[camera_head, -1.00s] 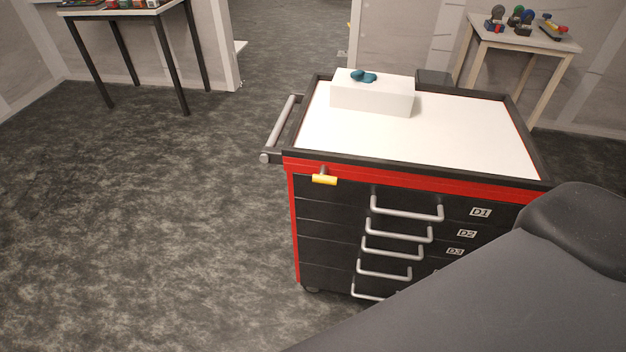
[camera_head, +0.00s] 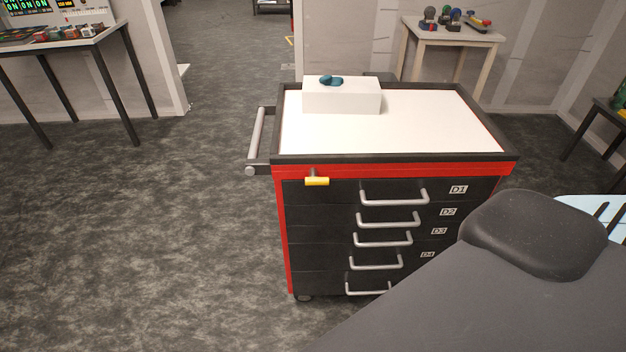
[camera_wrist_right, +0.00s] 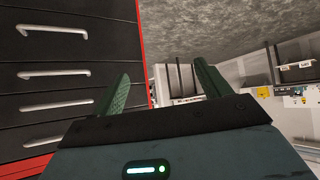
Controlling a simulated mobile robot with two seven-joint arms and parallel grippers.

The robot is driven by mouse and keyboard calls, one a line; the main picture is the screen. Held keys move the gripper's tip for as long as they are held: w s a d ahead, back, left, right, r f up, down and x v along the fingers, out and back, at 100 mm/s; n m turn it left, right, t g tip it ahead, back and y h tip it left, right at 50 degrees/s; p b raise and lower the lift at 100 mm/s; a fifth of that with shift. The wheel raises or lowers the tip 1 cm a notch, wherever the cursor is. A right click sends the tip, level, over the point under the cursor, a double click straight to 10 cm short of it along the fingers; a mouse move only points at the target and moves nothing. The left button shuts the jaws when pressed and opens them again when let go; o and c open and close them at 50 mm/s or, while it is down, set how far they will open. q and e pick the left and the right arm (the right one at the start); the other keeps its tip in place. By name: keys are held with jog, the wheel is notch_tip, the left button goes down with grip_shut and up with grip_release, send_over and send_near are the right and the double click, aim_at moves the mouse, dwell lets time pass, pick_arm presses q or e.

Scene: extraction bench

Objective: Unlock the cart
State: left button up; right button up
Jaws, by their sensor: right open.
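The cart (camera_head: 279,240) is red and black with a white top, and stands in the middle of the head view. A yellow lever (camera_head: 317,181) sits at the upper left of its front, lying level. Several drawers with silver handles (camera_head: 394,200) face me, and all look shut. The cart's drawer front also shows on the left of the right wrist view (camera_wrist_right: 55,75). My right gripper (camera_wrist_right: 163,86) is open and empty, with its green fingers wide apart beside the cart's red edge. My left gripper is in neither current view.
A white box (camera_head: 342,98) with a teal object (camera_head: 330,80) stands on the cart. A dark padded bed (camera_head: 500,290) with a headrest (camera_head: 533,232) covers the lower right. Tables stand at back left (camera_head: 85,44) and back right (camera_head: 450,34). The floor left of the cart is clear.

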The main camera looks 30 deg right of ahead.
jog(key=w+d+r+m+t+h+b, duration=0.1)
jog(key=w+d+r+t+h, duration=0.15)
jog(key=w, duration=0.55)
jog(key=w+d+r+m+t+h+b, duration=0.1)
jog(key=w+d+r+m, duration=0.15)
jog(key=w, duration=0.45)
jog(key=m+t+h+b, duration=0.2)
jog(key=m+h, duration=0.2)
jog(key=h, duration=0.3)
send_near(317, 181)
jog(key=x, duration=0.4)
jog(key=shift+y, duration=0.35)
jog(key=p+x, duration=0.1)
jog(key=x, duration=0.5)
jog(key=shift+s+r, duration=0.1)
jog(key=shift+r, duration=0.1)
jog(key=shift+w+d, duration=0.3)
jog(key=shift+w, duration=0.1)
pick_arm(q)
jog(key=shift+g, duration=0.5)
jog(key=s+f, duration=0.2)
jog(key=f, duration=0.1)
jog(key=s+f, duration=0.1)
jog(key=shift+s+d+f, duration=0.1)
jog(key=shift+d+f, duration=0.15)
jog(key=shift+f, duration=0.05)
pick_arm(e)
jog(key=shift+f, duration=0.1)
